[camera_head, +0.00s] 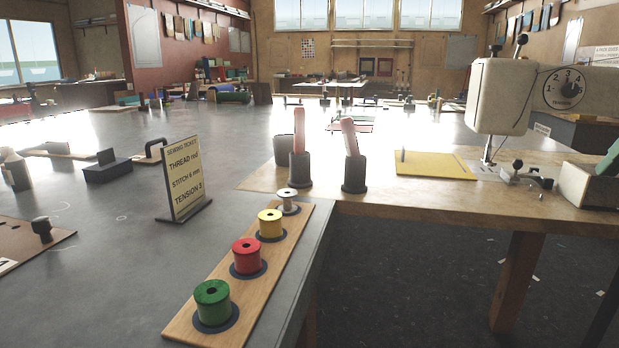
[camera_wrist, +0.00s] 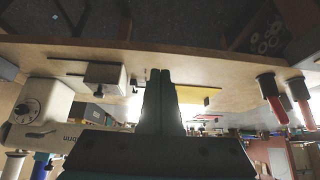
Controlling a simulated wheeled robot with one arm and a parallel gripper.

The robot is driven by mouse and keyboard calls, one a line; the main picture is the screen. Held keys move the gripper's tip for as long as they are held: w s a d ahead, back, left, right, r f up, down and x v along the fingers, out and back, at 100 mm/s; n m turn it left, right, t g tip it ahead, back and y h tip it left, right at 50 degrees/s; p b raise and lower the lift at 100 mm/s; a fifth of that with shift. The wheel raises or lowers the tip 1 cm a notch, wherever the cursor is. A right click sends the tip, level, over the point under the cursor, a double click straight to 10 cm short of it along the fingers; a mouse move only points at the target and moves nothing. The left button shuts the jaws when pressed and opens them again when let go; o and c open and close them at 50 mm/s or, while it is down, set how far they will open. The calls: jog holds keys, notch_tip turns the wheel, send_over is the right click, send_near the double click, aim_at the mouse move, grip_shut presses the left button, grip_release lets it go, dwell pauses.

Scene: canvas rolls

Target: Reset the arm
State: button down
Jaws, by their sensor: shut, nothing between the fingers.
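My gripper (camera_wrist: 160,76) shows in the wrist view, with its two dark fingers side by side and closed together, nothing between them. The wrist picture appears upside down, with the wooden table edge above the fingertips. My arm and gripper do not show in the head view. In the wrist view the sewing machine (camera_wrist: 36,108) is at the left and the yellow sheet (camera_wrist: 197,95) is just right of the fingers.
In the head view, a board (camera_head: 190,328) holds green (camera_head: 212,305), red (camera_head: 247,258), yellow (camera_head: 270,224) and pale (camera_head: 287,200) spools. A ticket sign (camera_head: 184,178) stands beside it. Two pink-handled tools stand in dark holders (camera_head: 300,170) (camera_head: 354,174). The sewing machine (camera_head: 498,95) is at right.

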jog(key=s+a+f+n+g+y, duration=0.1)
jog(key=a+f+n+g+y, duration=0.2)
jog(key=a+f, duration=1.55)
jog(key=s+a+f+g, duration=0.2)
jog(key=s+a+f, duration=0.1)
jog(key=s+f, duration=0.6)
jog(key=s+a+f+g+h, duration=0.1)
jog(key=s+a+f+g, duration=0.2)
jog(key=s+f, duration=0.6)
notch_tip(320, 180, down, 3)
jog(key=shift+a+r, duration=0.2)
jog(key=shift+a, duration=0.6)
